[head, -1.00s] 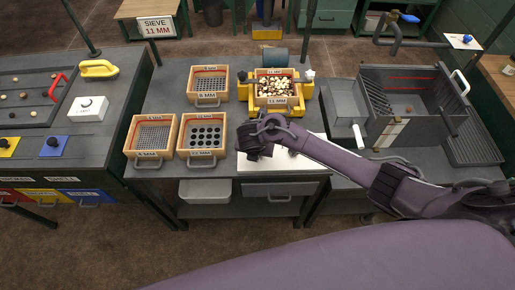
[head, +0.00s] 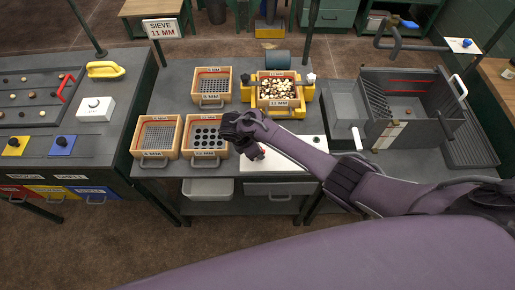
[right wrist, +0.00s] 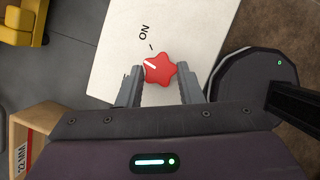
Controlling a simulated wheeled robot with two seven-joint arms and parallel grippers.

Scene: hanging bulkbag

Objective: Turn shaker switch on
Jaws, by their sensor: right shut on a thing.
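The shaker switch is a red star-shaped knob (right wrist: 161,69) on a white panel (right wrist: 115,45), with a white pointer line on it. In the right wrist view the line points to the upper left, between the ON label (right wrist: 144,32) and another label partly hidden by a finger. My right gripper (right wrist: 160,78) is shut on the knob, one finger on each side. In the head view a bit of red (head: 261,153) shows beside my right gripper over the white panel (head: 285,155). The yellow shaker (head: 305,92) holds a sieve marked 11 MM (head: 278,104). My left gripper is out of view.
Three wooden sieves, at the back (head: 211,98), front left (head: 155,153) and front right (head: 190,153), stand left of the shaker. A grey bin with a grate (head: 405,95) stands to the right.

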